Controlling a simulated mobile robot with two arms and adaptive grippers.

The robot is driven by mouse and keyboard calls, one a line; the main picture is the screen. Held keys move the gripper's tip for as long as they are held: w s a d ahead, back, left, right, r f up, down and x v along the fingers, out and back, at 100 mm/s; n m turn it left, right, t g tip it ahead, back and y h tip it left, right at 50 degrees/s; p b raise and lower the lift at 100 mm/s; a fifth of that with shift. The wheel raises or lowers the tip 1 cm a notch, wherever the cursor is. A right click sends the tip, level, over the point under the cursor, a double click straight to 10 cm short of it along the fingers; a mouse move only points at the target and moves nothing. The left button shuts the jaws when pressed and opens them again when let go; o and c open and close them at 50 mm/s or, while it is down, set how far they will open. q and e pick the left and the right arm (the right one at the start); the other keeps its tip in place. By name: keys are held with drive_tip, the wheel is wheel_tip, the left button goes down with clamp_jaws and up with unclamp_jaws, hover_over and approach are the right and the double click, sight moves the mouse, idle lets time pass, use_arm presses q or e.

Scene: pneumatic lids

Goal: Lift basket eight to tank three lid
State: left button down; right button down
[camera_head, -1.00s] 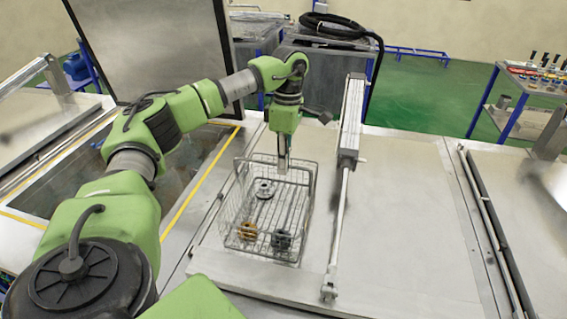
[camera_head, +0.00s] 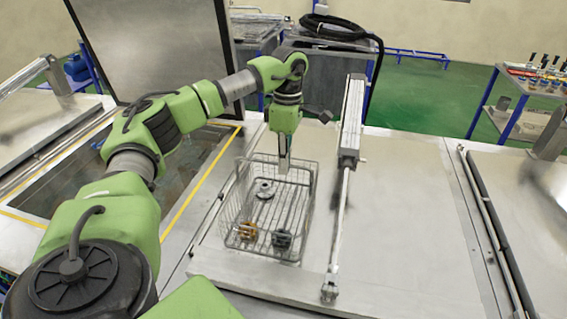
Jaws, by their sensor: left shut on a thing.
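A wire basket (camera_head: 250,258) stands on the closed grey metal lid (camera_head: 405,240) in the middle of the view, left of the lid's pneumatic cylinder. It holds a silver part (camera_head: 264,189), a brass-coloured part (camera_head: 247,230) and a dark part (camera_head: 282,238). My left arm comes in from the left, and my left gripper (camera_head: 284,168) points down at the basket's far side. It is shut on the basket there, though the fingertips are small and the contact is hard to see. My right gripper is not in view.
A pneumatic cylinder and rod (camera_head: 349,125) run along the lid right of the basket. Left, an open tank (camera_head: 60,185) with a yellow edge has a raised lid (camera_head: 150,45). Another closed lid (camera_head: 520,190) lies at right. A tool cart (camera_head: 530,95) stands beyond.

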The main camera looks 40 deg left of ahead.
use_arm(q)
drive_tip(key=shift+s+d+f, duration=0.2)
drive_tip(key=shift+s+f, duration=0.05)
drive_tip(key=shift+f, duration=0.35)
drive_tip(key=c, duration=2.2)
unclamp_jaws()
drive_tip(key=shift+o, duration=0.2)
drive_tip(key=shift+w+a, duration=0.1)
drive_tip(key=shift+w, duration=0.2)
wheel_tip(320, 180, up, 24)
drive_tip(key=w+p, duration=0.1)
drive_tip(key=p, duration=0.1)
drive_tip(key=shift+w+a, duration=0.25)
drive_tip(key=shift+w, duration=0.05)
drive_tip(key=shift+f, duration=0.1)
